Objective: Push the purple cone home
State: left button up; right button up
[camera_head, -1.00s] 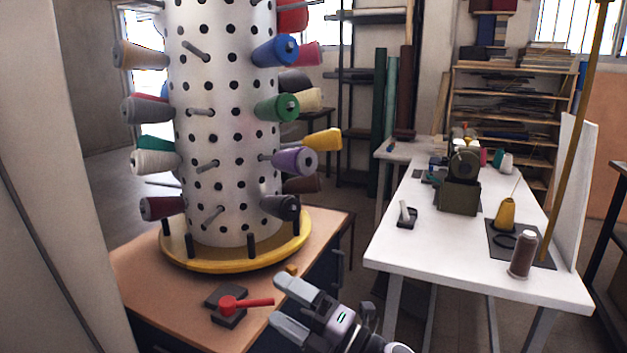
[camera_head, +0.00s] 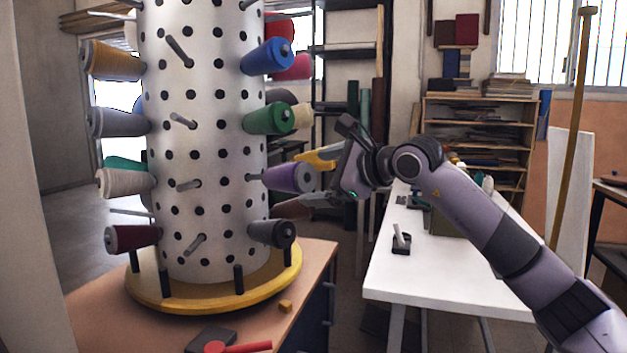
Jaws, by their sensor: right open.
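The purple cone (camera_head: 287,178) sits on a peg on the right side of the white perforated drum (camera_head: 205,150). A length of bare peg shows between the cone's narrow end and the drum. The cone's wide end faces right. My right gripper (camera_head: 312,180) is open at the cone's wide end, with one finger above and one below. I cannot tell whether it touches the cone. The yellow cone (camera_head: 312,160) shows behind the upper finger, partly hidden. My left gripper is not in view.
A green cone (camera_head: 270,118) is above the purple one and a dark grey cone (camera_head: 272,233) below. The drum stands on a yellow round base (camera_head: 215,293) with black posts. A red-handled clamp (camera_head: 238,347) lies in front. A white table (camera_head: 420,285) is at right.

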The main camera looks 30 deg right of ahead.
aim_at(279, 179)
jog(key=p+x, duration=0.1)
jog(key=x, duration=0.4)
jog(key=shift+w+r, duration=0.15)
jog(key=shift+w, duration=0.15)
jog(key=shift+w+a+f, duration=0.15)
jog(key=shift+w+f, duration=0.05)
jog(key=shift+w, duration=0.3)
jog(key=c, duration=1.1)
jog(key=shift+w+a+p, duration=0.25)
jog(key=shift+w+p, duration=0.35)
jog(key=shift+w, duration=0.05)
jog(key=shift+a+p+x, duration=0.15)
jog(key=shift+p+x, duration=0.55)
jog(key=shift+x, duration=0.4)
jog(key=shift+a+p+x, duration=0.15)
jog(key=shift+p+x, duration=0.5)
jog(key=shift+x, duration=0.45)
jog(key=shift+r, duration=0.1)
